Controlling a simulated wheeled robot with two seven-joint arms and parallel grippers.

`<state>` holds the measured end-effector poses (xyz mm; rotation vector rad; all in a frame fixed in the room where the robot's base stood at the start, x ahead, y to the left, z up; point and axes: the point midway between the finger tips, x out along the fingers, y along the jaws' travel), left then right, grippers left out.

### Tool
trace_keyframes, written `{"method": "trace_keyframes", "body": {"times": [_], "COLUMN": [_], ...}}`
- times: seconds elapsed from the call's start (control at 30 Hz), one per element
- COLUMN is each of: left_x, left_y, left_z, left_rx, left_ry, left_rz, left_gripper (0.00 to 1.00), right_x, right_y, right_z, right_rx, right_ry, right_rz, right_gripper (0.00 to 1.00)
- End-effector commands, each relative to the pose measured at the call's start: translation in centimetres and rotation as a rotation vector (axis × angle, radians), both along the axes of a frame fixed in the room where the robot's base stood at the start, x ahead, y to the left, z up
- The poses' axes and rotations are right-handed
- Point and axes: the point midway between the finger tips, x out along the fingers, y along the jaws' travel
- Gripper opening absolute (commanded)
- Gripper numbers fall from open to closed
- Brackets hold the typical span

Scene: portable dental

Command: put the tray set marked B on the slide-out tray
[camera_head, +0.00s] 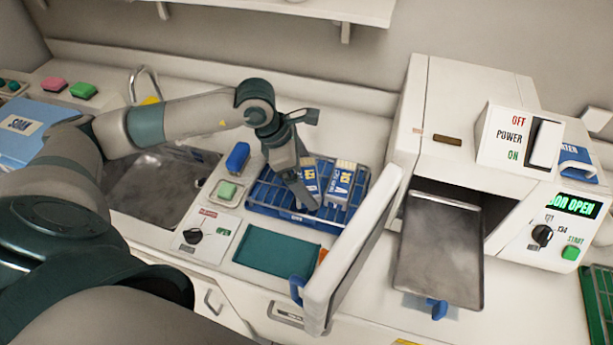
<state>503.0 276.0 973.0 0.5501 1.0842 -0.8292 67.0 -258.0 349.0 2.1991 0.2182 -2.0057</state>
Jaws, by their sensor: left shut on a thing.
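Tray set packs with blue and pale labels stand in a blue wire rack (262,196) at the middle of the counter. One pack (341,184) stands at the rack's right side, and another (309,176) shows just right of my gripper. I cannot read for certain which is marked B. My left gripper (306,203) reaches down into the rack, shut on a pack that its fingers largely hide. The slide-out tray (440,245) is a bare metal tray, pulled out of the white machine at the right. My right gripper is not in view.
The machine's open door (345,255) stands up between rack and slide-out tray. Its display (580,205) reads "DOOR OPEN", partly cut off. A teal mat (277,250) and a knob panel (200,237) lie in front of the rack. A sink (160,185) is at left.

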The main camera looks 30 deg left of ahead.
Motion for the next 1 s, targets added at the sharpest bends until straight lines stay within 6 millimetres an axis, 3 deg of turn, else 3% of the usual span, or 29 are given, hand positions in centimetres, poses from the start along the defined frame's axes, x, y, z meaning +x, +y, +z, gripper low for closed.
{"method": "trace_keyframes", "body": {"times": [0.13,0.57,0.6,1.0], "left_x": [0.0,0.0,0.0,0.0], "left_y": [0.0,0.0,0.0,0.0], "left_z": [-1.0,-1.5,-1.3,-0.9], "left_rx": [0.0,-0.001,0.0,0.001], "left_ry": [0.0,-0.002,-0.002,-0.001], "left_rz": [-0.001,-0.001,-0.001,-0.001], "left_gripper": [0.64,0.64,1.0,1.0], "right_x": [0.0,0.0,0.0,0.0], "right_y": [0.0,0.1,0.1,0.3], "right_z": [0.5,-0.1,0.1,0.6], "right_rx": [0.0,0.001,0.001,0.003], "right_ry": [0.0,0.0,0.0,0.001], "right_rz": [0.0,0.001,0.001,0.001], "right_gripper": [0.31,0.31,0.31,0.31]}}
